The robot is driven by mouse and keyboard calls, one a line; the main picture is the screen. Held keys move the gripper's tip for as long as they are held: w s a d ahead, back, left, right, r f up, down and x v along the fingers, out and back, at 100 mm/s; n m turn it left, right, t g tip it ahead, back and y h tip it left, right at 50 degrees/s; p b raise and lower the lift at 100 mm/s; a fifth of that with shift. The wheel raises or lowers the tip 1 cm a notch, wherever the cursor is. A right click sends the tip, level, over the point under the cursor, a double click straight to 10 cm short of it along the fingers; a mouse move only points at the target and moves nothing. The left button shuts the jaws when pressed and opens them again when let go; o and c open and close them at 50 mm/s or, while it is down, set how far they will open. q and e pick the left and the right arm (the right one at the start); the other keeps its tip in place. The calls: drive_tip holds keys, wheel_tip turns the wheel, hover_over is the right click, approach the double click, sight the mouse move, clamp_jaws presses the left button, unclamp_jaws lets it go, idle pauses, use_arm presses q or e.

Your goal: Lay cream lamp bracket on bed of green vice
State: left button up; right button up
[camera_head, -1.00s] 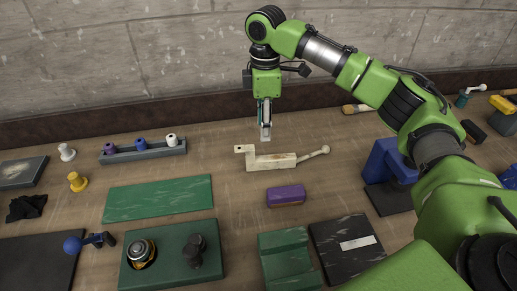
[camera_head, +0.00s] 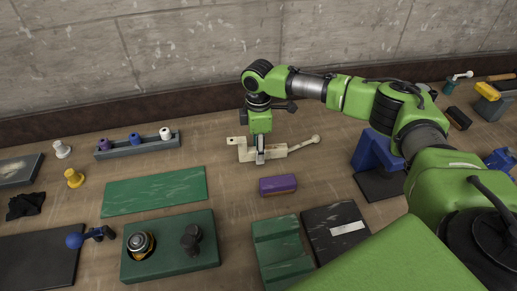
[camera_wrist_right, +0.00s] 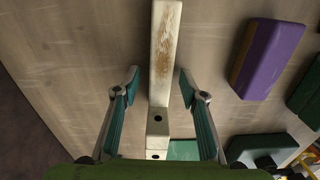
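The cream lamp bracket (camera_head: 275,151) lies on the bench in the head view. It has a stepped block at its left end and a thin arm with a rounded tip at its right. My right gripper (camera_head: 260,158) is down over its middle. In the right wrist view the fingers (camera_wrist_right: 159,82) are open, one on each side of the bracket (camera_wrist_right: 160,55), with visible gaps. A green stepped block (camera_head: 284,253), which looks like the green vice, stands at the front centre. Its upper face looks empty. My left gripper is not in view.
A purple block (camera_head: 278,185) lies between bracket and green stepped block. A black plate (camera_head: 335,232) sits right of the green block, a dark green tray (camera_head: 168,262) left. A green mat (camera_head: 155,191) lies left of the bracket. A blue vice (camera_head: 377,155) stands right.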

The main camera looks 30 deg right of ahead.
clamp_jaws()
idle(0.3)
